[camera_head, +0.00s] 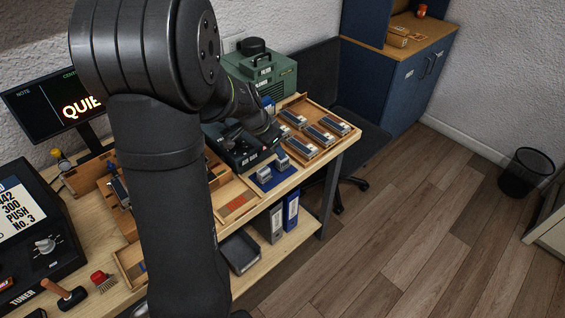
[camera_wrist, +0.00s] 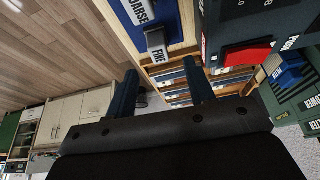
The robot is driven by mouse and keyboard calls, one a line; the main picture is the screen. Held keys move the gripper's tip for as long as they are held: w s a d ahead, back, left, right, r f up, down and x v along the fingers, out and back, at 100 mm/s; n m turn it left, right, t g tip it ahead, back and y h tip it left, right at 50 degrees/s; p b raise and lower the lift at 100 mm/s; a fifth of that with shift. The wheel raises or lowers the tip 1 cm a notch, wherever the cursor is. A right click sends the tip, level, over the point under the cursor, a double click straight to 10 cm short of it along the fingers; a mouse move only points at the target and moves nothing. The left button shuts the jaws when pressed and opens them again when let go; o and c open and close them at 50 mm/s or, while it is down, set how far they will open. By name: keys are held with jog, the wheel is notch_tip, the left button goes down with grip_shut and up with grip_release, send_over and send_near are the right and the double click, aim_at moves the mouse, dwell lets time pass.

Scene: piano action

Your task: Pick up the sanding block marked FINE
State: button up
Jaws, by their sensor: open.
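The sanding block marked FINE (camera_wrist: 157,43) shows in the wrist view, grey with a white label, just beyond my fingertips. A block marked COARSE (camera_wrist: 140,12) lies beside it, cut off by the top edge. Both are on a blue mat (camera_wrist: 183,20). My gripper (camera_wrist: 160,66) is open and empty, its two dark fingers apart, with the FINE block a little above the gap between them in the picture. In the head view the two blocks (camera_head: 281,163) sit on the blue mat (camera_head: 278,181) near the bench's front edge; their labels are unreadable there. My gripper is hard to make out there.
A wooden tray (camera_head: 339,128) of several labelled pieces lies right of the mat. A dark box (camera_head: 238,158) stands left of it, a green case (camera_head: 271,72) behind. Binders (camera_head: 291,212) stand on the shelf below. Open floor lies right of the bench.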

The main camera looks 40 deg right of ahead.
aim_at(282, 162)
jog(key=shift+x, duration=3.45)
jog(key=shift+s+d+r, duration=0.1)
jog(key=shift+s, duration=0.05)
grip_shut()
